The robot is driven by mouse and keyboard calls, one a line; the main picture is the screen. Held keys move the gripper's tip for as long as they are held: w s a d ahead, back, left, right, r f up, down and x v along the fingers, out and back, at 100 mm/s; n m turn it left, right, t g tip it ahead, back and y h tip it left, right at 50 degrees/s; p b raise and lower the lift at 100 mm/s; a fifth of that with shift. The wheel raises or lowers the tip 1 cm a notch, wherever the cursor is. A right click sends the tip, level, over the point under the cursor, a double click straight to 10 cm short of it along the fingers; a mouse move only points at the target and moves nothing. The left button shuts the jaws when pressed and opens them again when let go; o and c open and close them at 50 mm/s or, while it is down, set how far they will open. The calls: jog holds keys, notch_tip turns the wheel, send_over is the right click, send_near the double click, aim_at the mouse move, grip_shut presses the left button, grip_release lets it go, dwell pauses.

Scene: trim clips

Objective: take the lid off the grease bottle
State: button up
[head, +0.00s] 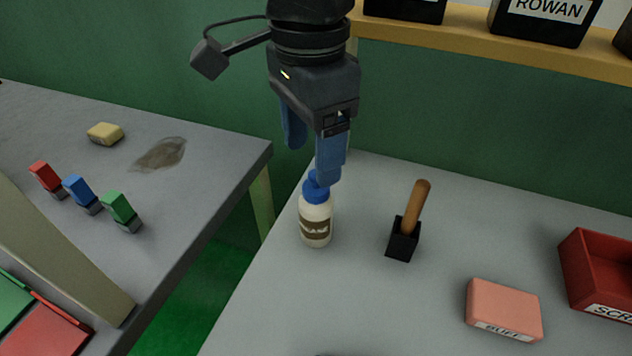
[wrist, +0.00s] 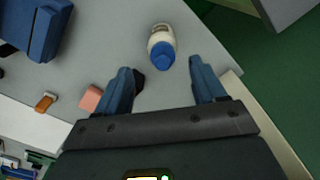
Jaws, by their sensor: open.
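The grease bottle (head: 316,222) is cream with a brown label and stands upright on the grey bench. Its blue lid (head: 315,190) is on top, partly hidden by a finger in the head view. In the wrist view, the bottle (wrist: 159,34) and its lid (wrist: 162,56) show just beyond the fingertips, roughly centred between them. My gripper (head: 312,162) is open and empty, pointing down above the bottle. Its two blue fingers also show spread in the wrist view (wrist: 161,73). I cannot tell whether a finger touches the lid.
A black block with a wooden handle (head: 404,240) stands right of the bottle. A pink BUFF block (head: 503,310) and a red tray (head: 590,262) lie further right. A yellow shelf (head: 465,25) with black bins runs behind. A second bench (head: 215,160) with coloured clips is left, across a gap.

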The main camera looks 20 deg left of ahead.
aim_at(314, 173)
jog(key=shift+w+d+f+p, duration=0.1)
jog(key=shift+w+f+p, duration=0.1)
jog(key=shift+f, duration=1.25)
jog(key=shift+w+f+p, duration=0.1)
jog(key=shift+w+f, duration=0.05)
jog(key=shift+f, duration=1.3)
jog(key=c, duration=1.1)
jog(key=shift+r, duration=0.1)
jog(key=shift+r, duration=0.65)
notch_tip(314, 173, up, 3)
jog(key=shift+d+f+b, duration=0.1)
jog(key=shift+b, duration=0.2)
jog(key=w+d+r, duration=0.2)
jog(key=d+r, duration=0.4)
jog(key=d, duration=0.5)
jog(key=shift+w+r+b, duration=0.15)
jog(key=shift+r+b, duration=0.2)
jog(key=shift+b, duration=0.05)
